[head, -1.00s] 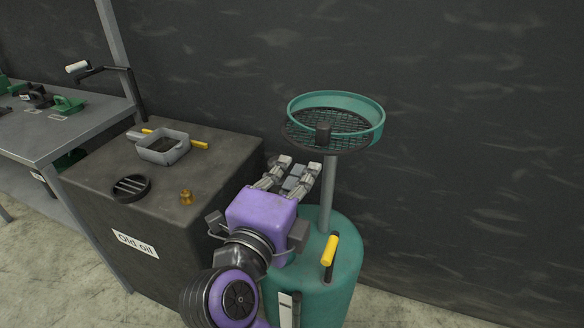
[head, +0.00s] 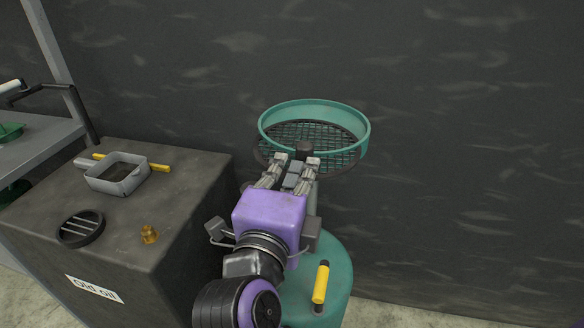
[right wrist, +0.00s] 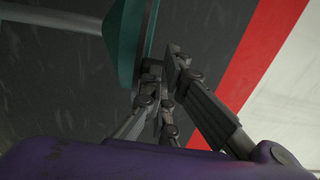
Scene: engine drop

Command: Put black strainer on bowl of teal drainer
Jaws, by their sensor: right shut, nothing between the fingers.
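The black strainer (head: 318,134) is a round mesh disc with a dark knob. It lies at the teal drainer's bowl (head: 362,137), off-centre, its dark rim showing past the bowl's near left edge. The bowl tops a grey post on the teal drum (head: 335,268). My right gripper (head: 296,161) is shut and empty, its fingertips close to the strainer's knob (head: 304,148). In the right wrist view the fingertips (right wrist: 165,68) are beside the teal bowl (right wrist: 124,45) and the dark knob; whether they touch cannot be told. My left gripper is out of view.
A dark "Old oil" cabinet (head: 195,185) stands left, carrying a grey square pan (head: 118,181), a slotted black disc (head: 80,228) and a brass plug (head: 150,234). A dark wall is behind.

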